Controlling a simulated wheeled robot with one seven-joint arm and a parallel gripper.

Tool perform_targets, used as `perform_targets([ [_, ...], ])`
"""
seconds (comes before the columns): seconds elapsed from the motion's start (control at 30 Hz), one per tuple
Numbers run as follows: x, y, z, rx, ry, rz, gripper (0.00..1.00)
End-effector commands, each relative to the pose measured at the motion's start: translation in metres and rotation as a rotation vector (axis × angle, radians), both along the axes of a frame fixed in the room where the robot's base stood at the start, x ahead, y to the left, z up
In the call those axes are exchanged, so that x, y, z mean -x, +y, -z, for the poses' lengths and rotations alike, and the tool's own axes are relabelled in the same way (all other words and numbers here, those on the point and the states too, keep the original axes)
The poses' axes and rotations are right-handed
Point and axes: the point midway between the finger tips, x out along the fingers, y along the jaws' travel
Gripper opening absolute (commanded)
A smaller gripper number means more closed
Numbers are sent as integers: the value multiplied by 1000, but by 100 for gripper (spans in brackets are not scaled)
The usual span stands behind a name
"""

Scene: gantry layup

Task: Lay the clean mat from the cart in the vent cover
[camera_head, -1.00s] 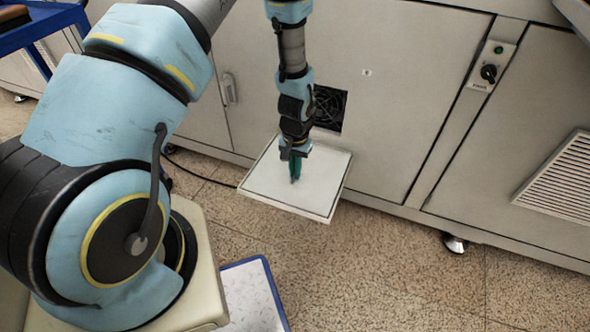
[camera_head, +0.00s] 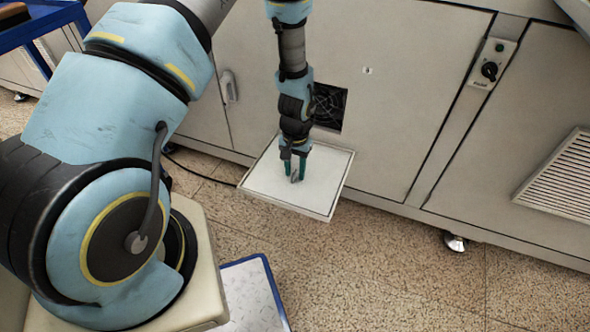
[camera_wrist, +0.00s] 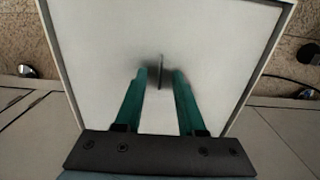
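The vent cover (camera_head: 343,187) hangs folded down as a flat, shallow frame in front of the cabinet's fan opening (camera_head: 330,106). A white mat (camera_head: 322,172) lies flat inside its rim; the mat also fills most of the wrist view (camera_wrist: 112,50). A small thin grey tab (camera_wrist: 161,72) stands up near the mat's middle. My gripper (camera_head: 295,174) is above the mat, pointing down, with its green fingers apart. In the wrist view the fingertips (camera_wrist: 161,77) stand on either side of the tab, with a gap on each side.
A blue-edged tray (camera_head: 263,262) with a pale sheet lies at the lower middle beside my base. A blue cart (camera_head: 38,24) stands at the top left. A switch (camera_head: 489,71) and a louvred panel (camera_head: 562,178) are on the cabinet at right. The floor in front is clear.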

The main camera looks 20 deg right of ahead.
Motion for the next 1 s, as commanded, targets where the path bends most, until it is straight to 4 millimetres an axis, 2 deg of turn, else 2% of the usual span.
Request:
perform_targets([
  [0.13, 0, 0, -3, 1, -1, 0, 39],
  [0.23, -1, -1, -14, 1, -1, 0, 39],
  [0.5, -3, -2, -67, 3, -3, -1, 39],
  [0.7, -3, -2, -97, 1, -1, -1, 39],
  [0.83, -3, -2, -106, 1, -1, 0, 39],
  [1.0, -2, -2, -108, -1, 1, 0, 39],
])
